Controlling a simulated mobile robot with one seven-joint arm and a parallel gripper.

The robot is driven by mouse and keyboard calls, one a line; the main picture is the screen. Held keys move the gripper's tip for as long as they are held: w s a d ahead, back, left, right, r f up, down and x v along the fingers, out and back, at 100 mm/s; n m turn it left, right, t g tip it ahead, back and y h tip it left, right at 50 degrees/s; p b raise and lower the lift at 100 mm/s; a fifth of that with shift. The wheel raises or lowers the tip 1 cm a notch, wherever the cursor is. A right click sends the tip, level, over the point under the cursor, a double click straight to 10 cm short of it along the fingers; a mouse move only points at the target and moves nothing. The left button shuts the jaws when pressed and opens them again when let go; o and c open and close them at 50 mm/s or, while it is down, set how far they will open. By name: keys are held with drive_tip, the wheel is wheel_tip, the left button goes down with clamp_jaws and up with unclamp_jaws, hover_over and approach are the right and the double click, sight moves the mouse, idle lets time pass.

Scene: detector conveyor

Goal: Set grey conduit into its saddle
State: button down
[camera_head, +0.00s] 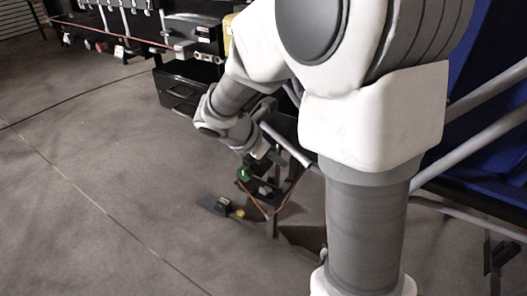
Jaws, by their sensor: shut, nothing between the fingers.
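My arm comes down from the top, and its wrist bends toward the frame in the middle of the view. My gripper (264,157) is small and partly lost against dark parts; it is shut and empty. A grey conduit-like tube (286,144) runs diagonally just right of the gripper, and I cannot tell whether they touch. More grey tubes (483,95) slope across the right side, partly behind my arm. I cannot tell which one is the task's conduit. No saddle can be made out clearly.
Below the gripper stands a dark bracket with a green part (245,174) and orange cables (252,199). A dark plate on the floor (213,205) carries a small yellow piece (240,213). A black drawer cabinet (183,90) stands behind. The floor at left is mostly clear.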

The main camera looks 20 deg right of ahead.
sight(302, 161)
drive_tip(key=d, duration=0.1)
drive_tip(key=d+f, duration=0.1)
drive_tip(key=d, duration=0.1)
drive_tip(key=w+d+f+b, duration=0.1)
drive_tip(key=shift+w+d, duration=0.1)
drive_tip(key=shift+d, duration=0.3)
drive_tip(key=shift+d, duration=0.1)
drive_tip(key=shift+d, duration=0.3)
drive_tip(key=w+d+n+t+y+p, duration=0.1)
drive_tip(key=d+n, duration=0.3)
drive_tip(key=d, duration=0.4)
drive_tip(key=shift+w+d+t+p, duration=0.15)
drive_tip(key=shift+w+t+p, duration=0.6)
drive_tip(key=shift+w+t, duration=0.1)
drive_tip(key=shift+r, duration=0.1)
